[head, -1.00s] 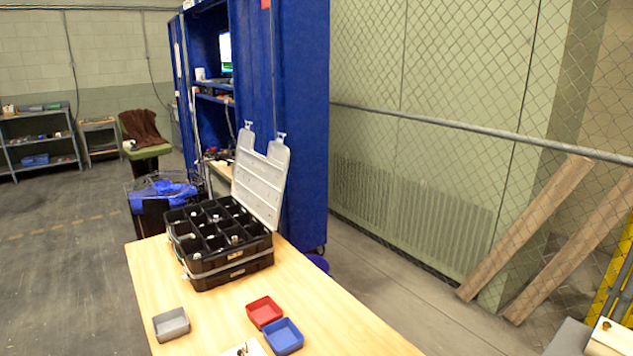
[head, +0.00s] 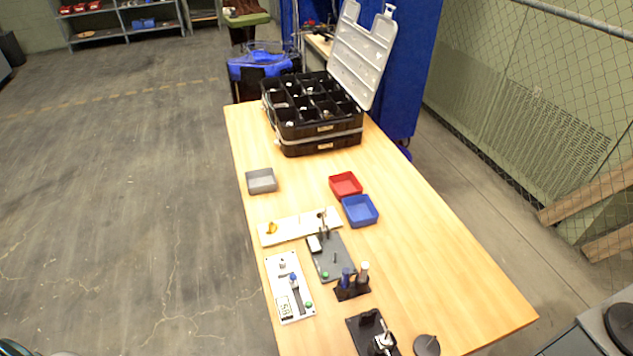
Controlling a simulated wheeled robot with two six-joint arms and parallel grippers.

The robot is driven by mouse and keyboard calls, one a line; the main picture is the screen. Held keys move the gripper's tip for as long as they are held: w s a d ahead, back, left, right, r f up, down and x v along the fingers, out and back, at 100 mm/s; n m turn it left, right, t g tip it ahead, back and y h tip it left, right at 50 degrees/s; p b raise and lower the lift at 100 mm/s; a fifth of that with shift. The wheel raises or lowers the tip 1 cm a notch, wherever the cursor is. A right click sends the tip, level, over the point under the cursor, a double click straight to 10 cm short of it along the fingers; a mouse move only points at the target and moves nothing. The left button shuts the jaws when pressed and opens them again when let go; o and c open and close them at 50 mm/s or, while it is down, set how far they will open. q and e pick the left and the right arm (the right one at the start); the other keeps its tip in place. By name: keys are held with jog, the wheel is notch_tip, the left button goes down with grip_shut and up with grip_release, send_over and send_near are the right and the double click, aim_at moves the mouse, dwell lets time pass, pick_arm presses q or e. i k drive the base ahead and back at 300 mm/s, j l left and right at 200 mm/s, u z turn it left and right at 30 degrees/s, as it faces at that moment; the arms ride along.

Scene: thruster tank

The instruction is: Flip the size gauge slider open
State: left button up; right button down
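A white panel (head: 281,262) lies on the wooden table in the head view, with a blue knob (head: 293,277), a dark slider-like strip, a green button and a small display. A long white board (head: 285,229) with a yellow knob lies behind both. I cannot tell for certain which of these carries the size gauge slider, or whether it is open. Neither of my grippers is in view.
The table (head: 430,258) also holds a black holder (head: 351,292), a black device (head: 372,335), a round dark disc (head: 426,345), and grey (head: 261,181), red (head: 345,184) and blue (head: 360,211) trays. An open black compartment case (head: 312,140) stands at the back. The table's right side is clear.

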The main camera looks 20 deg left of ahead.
aim_at(291, 276)
jog(key=u, duration=0.8)
